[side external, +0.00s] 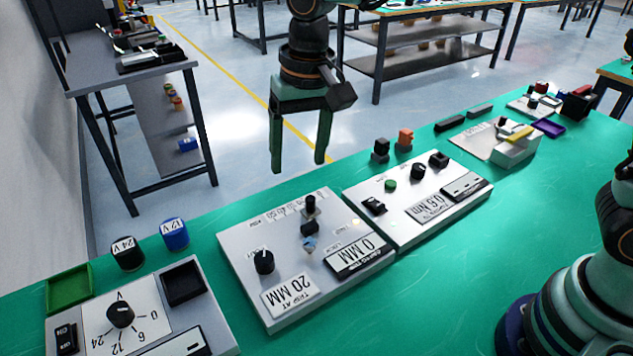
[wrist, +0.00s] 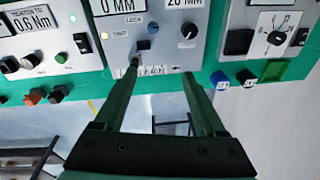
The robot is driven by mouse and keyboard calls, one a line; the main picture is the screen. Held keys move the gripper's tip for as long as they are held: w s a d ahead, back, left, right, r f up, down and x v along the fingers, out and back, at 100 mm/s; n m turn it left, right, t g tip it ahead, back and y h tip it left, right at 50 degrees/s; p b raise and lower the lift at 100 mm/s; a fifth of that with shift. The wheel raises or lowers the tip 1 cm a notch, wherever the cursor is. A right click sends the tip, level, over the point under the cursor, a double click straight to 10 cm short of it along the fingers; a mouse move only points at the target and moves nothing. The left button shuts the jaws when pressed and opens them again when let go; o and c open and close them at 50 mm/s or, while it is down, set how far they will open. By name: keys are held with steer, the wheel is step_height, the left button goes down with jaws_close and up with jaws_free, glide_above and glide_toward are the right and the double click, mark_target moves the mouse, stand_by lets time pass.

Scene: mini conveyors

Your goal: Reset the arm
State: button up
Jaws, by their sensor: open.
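My gripper (side external: 299,160) is open and empty, with its two long green fingers pointing down. It hangs in the air behind the far edge of the green table, beyond the grey-white caliper-like panel. In the wrist view my gripper's fingers (wrist: 160,72) are spread, with the panel beyond their tips. The middle panel (side external: 238,245) carries a black knob, a slider, a "0 MM" display and a "20 MM" label. In the wrist view the left fingertip overlaps the panel's edge; I cannot tell any contact.
A torque panel (side external: 405,235) adjoins on the right, and a dial panel (side external: 85,335) stands at left. Black (side external: 127,253) and blue (side external: 174,233) cylinders and a green tray (side external: 69,289) line the left edge. Black (side external: 380,150) and orange (side external: 404,140) pieces stand behind the torque panel.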

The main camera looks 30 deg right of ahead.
steer(key=s+d+r+n+t, duration=0.1)
steer(key=s+d, duration=0.4)
steer(key=d, duration=0.6)
steer(key=s+d+r+t, duration=0.2)
steer(key=s+d, duration=0.4)
steer(key=d, duration=0.4)
steer(key=shift+d+r+n+t+h, duration=0.3)
steer(key=shift+d+n+t, duration=0.1)
steer(key=shift+t, duration=0.3)
